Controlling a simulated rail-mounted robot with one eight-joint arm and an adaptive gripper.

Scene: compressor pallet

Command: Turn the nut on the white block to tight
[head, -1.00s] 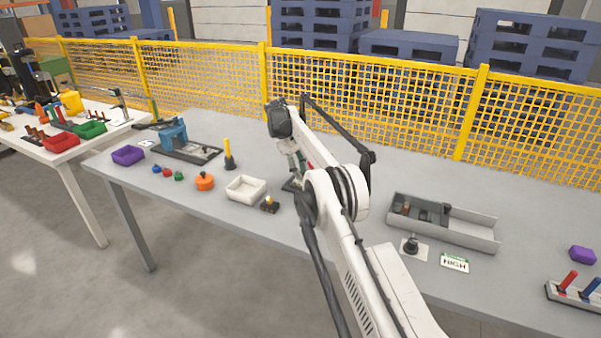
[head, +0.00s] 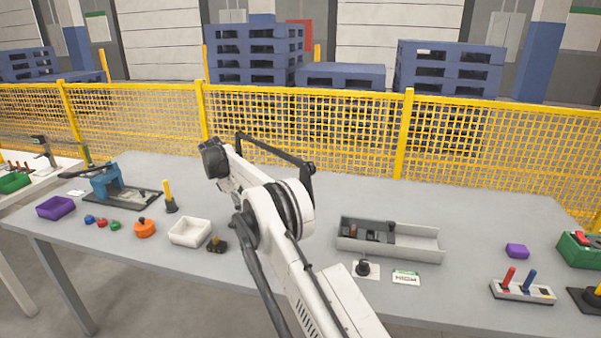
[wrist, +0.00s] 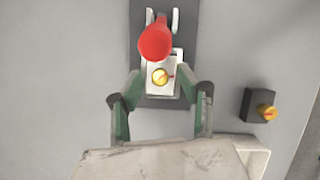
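In the wrist view the white block (wrist: 155,90) sits on a dark grey plate (wrist: 182,40). The round yellow nut (wrist: 160,77) is on the block, with a small red mark at its edge. Nothing is held. In the head view my arm hides the block and nut.
A black box with a yellow knob (wrist: 264,110) is to the right in the wrist view. In the head view a white bin (head: 184,243) is left of my arm, and a grey tray (head: 415,256) is right of it. A yellow mesh fence (head: 330,120) stands behind the table.

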